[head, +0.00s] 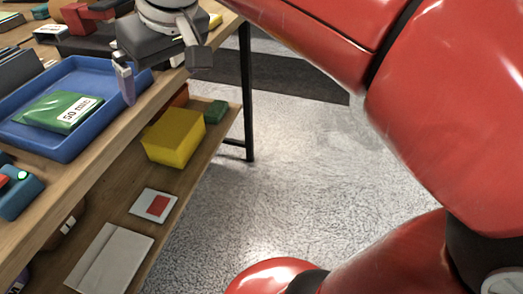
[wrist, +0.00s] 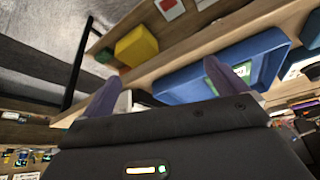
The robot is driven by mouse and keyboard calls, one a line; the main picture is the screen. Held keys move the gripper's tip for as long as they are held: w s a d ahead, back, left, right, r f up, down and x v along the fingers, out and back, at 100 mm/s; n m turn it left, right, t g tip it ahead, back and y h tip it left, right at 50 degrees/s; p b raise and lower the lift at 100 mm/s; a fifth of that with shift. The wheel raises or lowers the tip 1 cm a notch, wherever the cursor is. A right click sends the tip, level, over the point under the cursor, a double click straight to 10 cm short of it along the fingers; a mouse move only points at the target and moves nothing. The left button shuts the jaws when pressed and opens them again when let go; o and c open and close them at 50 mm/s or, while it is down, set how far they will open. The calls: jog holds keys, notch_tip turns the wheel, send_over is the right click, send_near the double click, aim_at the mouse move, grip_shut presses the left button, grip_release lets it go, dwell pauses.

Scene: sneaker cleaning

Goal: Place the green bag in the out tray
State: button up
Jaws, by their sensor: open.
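A flat green bag (head: 62,111) with a white label lies inside a blue tray (head: 65,154) on the table top at the left of the head view. In the wrist view the green bag (wrist: 243,69) shows in part behind one finger, inside the blue tray (wrist: 185,86). No out-tray marking can be read on it. My gripper (head: 150,76) is open and empty, above the tray's right end near the table edge. In the wrist view my gripper (wrist: 163,86) has its fingers wide apart, with nothing between them touching either finger.
A lower shelf holds a yellow box (head: 173,137), a small green block (head: 216,111), a white and red card (head: 154,205) and a grey flat item (head: 109,258). A teal object (head: 18,197) stands in front of the tray. Open floor (head: 300,170) lies right.

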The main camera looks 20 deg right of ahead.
jog(key=s+d+f+m+h, duration=0.1)
jog(key=s+d+f+m, duration=0.1)
jog(key=s+d+f, duration=0.3)
jog(key=s+d+f+m+t+h, duration=0.1)
jog(key=s+d+f+m, duration=0.2)
jog(key=f, duration=1)
jog(key=s+d, duration=0.3)
jog(key=d, duration=0.1)
jog(key=shift+s+f, duration=0.15)
jog(key=shift+s, duration=0.05)
jog(key=shift+d, duration=0.1)
